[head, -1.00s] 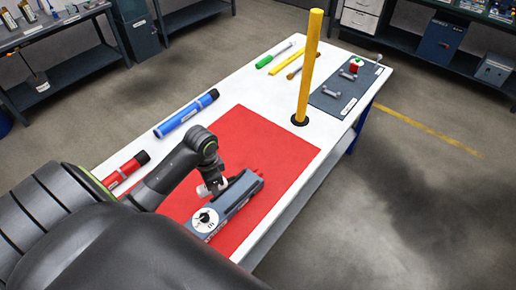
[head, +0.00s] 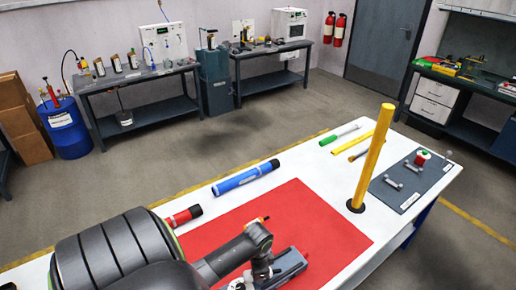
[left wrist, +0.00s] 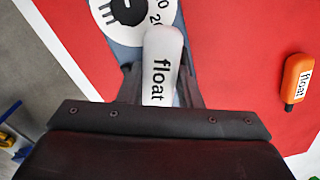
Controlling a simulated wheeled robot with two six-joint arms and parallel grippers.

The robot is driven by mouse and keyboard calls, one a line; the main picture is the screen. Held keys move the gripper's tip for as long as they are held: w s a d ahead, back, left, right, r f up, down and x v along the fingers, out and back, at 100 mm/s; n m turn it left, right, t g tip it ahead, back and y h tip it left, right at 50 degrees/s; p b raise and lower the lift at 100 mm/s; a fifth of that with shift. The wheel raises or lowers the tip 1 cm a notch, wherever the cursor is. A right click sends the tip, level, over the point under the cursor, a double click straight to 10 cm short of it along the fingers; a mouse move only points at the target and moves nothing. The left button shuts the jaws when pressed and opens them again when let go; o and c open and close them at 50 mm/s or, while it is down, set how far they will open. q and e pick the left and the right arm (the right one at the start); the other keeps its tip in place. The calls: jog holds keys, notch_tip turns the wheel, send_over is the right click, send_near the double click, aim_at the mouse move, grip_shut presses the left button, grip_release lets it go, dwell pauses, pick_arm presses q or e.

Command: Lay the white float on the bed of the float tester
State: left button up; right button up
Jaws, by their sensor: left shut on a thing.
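The white float (left wrist: 160,62), printed "float", is held between the fingers of my left gripper (left wrist: 160,88) in the left wrist view. The grey-blue float tester lies under it, with its round white dial (left wrist: 126,10) at the top edge. The float overlaps the tester's body in that view; I cannot tell whether it touches the bed. In the head view my left gripper (head: 262,277) is at the lower edge beside the tester (head: 291,264), which is partly cut off. My right gripper is not in view.
An orange float (left wrist: 298,80) lies on the red mat (head: 318,222). A blue tube (head: 246,179) and a red tube (head: 183,217) lie behind. A yellow post (head: 374,155) stands to the right, near a grey mat (head: 411,180) with small parts. The red mat's middle is clear.

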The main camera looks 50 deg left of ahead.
pick_arm(q)
jog(key=shift+s+d+f, duration=0.15)
jog(key=shift+s+f, duration=0.15)
jog(key=shift+f, duration=0.1)
grip_shut()
jog(key=o, duration=1.2)
grip_release()
jog(key=shift+c, duration=0.2)
jog(key=shift+r, duration=0.15)
notch_tip(320, 180, up, 12)
jog(key=b, duration=0.2)
jog(key=shift+w, duration=0.25)
